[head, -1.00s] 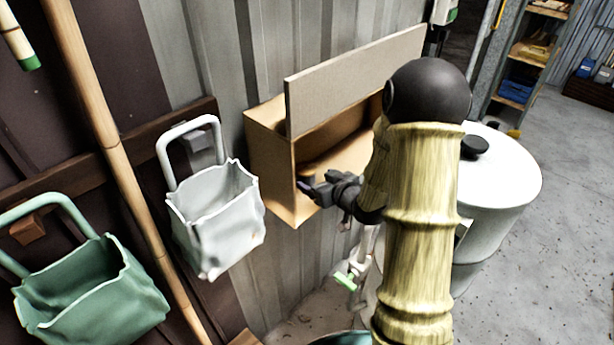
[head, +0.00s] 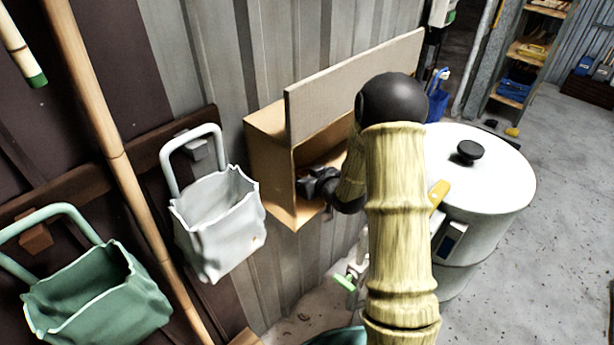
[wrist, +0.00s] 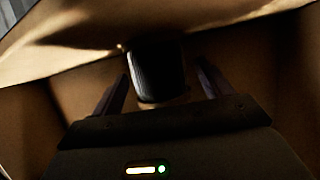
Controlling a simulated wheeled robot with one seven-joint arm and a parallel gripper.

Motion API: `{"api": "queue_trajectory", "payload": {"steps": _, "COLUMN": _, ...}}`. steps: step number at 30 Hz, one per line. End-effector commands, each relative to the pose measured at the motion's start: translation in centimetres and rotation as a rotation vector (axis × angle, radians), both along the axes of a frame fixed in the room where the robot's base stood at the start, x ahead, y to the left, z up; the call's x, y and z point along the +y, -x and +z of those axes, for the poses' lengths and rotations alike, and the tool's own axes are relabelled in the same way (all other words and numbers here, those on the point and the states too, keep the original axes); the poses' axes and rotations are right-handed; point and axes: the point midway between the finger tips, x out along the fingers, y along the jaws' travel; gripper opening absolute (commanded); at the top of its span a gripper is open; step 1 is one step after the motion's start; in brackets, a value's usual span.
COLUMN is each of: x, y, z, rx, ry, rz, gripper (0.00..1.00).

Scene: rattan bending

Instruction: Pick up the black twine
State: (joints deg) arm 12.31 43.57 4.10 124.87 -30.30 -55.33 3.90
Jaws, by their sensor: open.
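My gripper (head: 312,186) reaches into the open front of a wooden wall box (head: 272,170) in the head view. In the wrist view my gripper (wrist: 165,90) is open, with one dark finger on each side. A black rounded object, which looks like the black twine (wrist: 158,72), stands inside the box between and just beyond the fingertips. No contact with it shows. The inside of the box is dim, so its lower part and exact distance are hard to tell. The twine is hidden in the head view.
The box's raised lid panel (head: 350,82) stands above the opening. A white bag (head: 218,225) and a green bag (head: 95,300) hang to the left, with a bamboo pole (head: 120,165) between them. A white lidded drum (head: 490,185) stands right of my arm.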

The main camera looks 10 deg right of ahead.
Motion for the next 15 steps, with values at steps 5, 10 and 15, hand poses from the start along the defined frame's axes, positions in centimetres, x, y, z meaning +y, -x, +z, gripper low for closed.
{"api": "queue_trajectory", "payload": {"steps": 5, "x": 0.01, "y": 0.02, "z": -0.01, "rx": -0.001, "ry": 0.000, "rz": 0.000, "gripper": 0.78}}
{"api": "queue_trajectory", "payload": {"steps": 10, "x": -0.32, "y": 0.02, "z": -0.01, "rx": -0.001, "ry": 0.000, "rz": -0.005, "gripper": 0.78}}
{"api": "queue_trajectory", "payload": {"steps": 15, "x": -0.56, "y": 0.05, "z": 0.01, "rx": -0.001, "ry": 0.000, "rz": -0.009, "gripper": 0.72}}
